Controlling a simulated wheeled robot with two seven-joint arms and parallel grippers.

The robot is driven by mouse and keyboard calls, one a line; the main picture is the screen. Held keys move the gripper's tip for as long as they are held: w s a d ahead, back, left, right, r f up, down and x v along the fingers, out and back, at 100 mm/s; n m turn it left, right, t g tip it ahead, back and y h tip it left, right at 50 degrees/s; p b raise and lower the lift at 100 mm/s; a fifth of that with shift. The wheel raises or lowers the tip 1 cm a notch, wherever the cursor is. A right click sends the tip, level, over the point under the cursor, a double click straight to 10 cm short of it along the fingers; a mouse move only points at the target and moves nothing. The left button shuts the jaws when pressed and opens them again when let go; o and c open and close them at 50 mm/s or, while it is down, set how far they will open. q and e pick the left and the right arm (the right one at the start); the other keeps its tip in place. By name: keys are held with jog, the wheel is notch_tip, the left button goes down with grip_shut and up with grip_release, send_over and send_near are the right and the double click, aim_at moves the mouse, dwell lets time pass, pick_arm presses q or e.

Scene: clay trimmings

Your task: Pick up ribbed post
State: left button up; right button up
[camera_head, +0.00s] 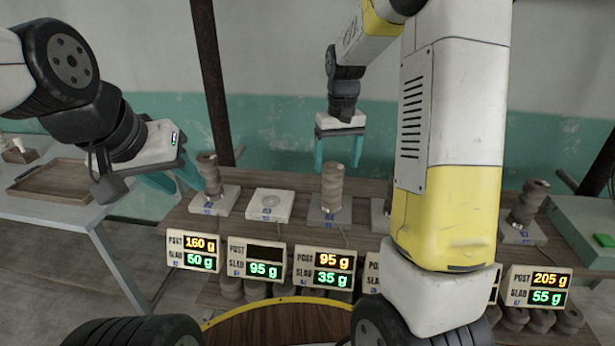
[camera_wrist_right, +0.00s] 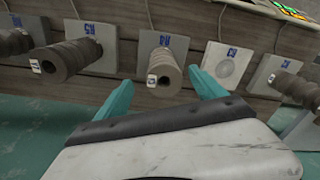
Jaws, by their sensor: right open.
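Several ribbed grey-brown clay posts stand on pale square slabs along the bench. The middle ribbed post (camera_head: 332,187) stands upright behind the 95 g / 35 g sign. My right gripper (camera_head: 340,150) is open and empty just above it, fingers pointing down. In the right wrist view this post (camera_wrist_right: 164,72) shows between and beyond the open teal fingers. The left ribbed post (camera_head: 209,174) stands on its slab, slightly tilted. My left gripper (camera_head: 175,180) has its teal fingers apart close to the left of that post, empty. Another ribbed post (camera_head: 527,203) stands at the right.
An empty slab (camera_head: 270,204) lies between the left and middle posts. Number signs (camera_head: 324,269) line the bench front. My right arm hides part of the bench. A wooden tray (camera_head: 52,182) is on the left table, a green case (camera_head: 588,230) at right.

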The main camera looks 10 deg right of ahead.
aim_at(332, 186)
jog(key=shift+w+f, duration=0.45)
jog(key=shift+f, duration=0.3)
jog(key=f, duration=0.7)
jog(key=shift+a+f, duration=0.35)
grip_shut()
